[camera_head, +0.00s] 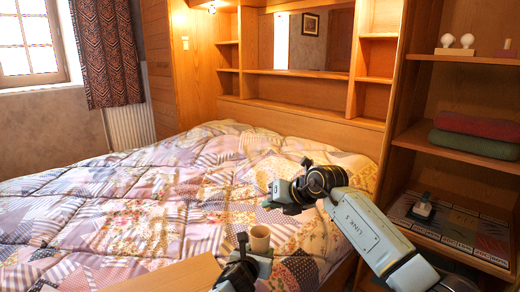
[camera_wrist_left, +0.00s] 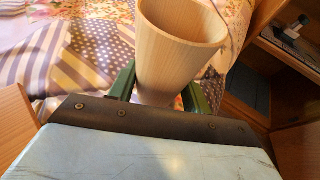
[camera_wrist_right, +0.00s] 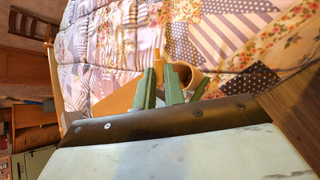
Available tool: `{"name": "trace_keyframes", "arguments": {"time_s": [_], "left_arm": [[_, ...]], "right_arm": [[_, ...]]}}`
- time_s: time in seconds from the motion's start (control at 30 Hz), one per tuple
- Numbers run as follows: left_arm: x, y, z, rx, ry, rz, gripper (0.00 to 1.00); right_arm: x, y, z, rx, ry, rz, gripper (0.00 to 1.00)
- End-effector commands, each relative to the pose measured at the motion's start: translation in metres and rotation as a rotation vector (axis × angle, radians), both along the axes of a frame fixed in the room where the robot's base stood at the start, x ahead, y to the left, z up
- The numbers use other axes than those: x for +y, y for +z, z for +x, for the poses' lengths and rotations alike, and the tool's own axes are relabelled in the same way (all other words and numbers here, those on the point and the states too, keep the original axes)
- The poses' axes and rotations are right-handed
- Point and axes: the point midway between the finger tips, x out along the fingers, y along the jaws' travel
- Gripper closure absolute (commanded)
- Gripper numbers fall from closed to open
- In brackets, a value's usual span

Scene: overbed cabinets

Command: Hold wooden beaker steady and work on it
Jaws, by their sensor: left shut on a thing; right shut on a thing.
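The wooden beaker (camera_head: 260,240) is pale, open at the top and roughly upright. My left gripper (camera_head: 254,256) is shut on it; in the left wrist view its green fingers (camera_wrist_left: 158,92) sit on both sides of the beaker (camera_wrist_left: 175,55). My right gripper (camera_head: 272,197) is above the beaker and apart from it. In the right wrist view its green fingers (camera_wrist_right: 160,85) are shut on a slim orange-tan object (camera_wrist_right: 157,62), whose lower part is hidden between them. The beaker (camera_wrist_right: 190,76) shows there beyond the fingers.
A wooden surface (camera_head: 172,277) lies at the front, left of my left gripper. The bed with a patchwork quilt (camera_head: 130,210) fills the middle. A shelf unit (camera_head: 455,165) with folded towels (camera_head: 474,144) stands at the right, close to my right arm.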

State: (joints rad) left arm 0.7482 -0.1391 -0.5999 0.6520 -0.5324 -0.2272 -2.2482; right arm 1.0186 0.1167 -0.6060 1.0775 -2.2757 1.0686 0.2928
Motion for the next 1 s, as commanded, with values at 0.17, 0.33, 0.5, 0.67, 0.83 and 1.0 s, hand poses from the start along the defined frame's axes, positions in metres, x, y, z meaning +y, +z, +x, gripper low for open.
{"name": "trace_keyframes", "arguments": {"time_s": [0.17, 0.33, 0.5, 0.67, 0.83, 1.0], "left_arm": [[0.000, -0.001, 0.000, 0.002, 0.001, 0.001, 0.75], [0.000, -0.001, 0.000, 0.002, 0.001, 0.001, 0.75], [0.000, -0.001, 0.000, 0.002, 0.001, 0.001, 0.75], [0.000, -0.001, 0.000, 0.002, 0.001, 0.001, 0.75], [0.000, -0.001, 0.000, 0.002, 0.001, 0.001, 0.75], [0.000, -0.001, 0.000, 0.002, 0.001, 0.001, 0.75]], "right_arm": [[0.000, -0.019, 0.000, 0.001, 0.000, 0.000, 1.00], [0.000, -0.027, 0.000, -0.001, -0.001, 0.000, 1.00], [0.000, -0.029, 0.000, -0.001, 0.000, -0.001, 1.00], [0.000, -0.029, 0.000, -0.001, -0.001, 0.000, 0.84], [0.000, -0.029, 0.000, -0.001, -0.001, 0.000, 0.64], [0.000, -0.029, 0.000, -0.001, -0.001, 0.000, 0.64]]}}
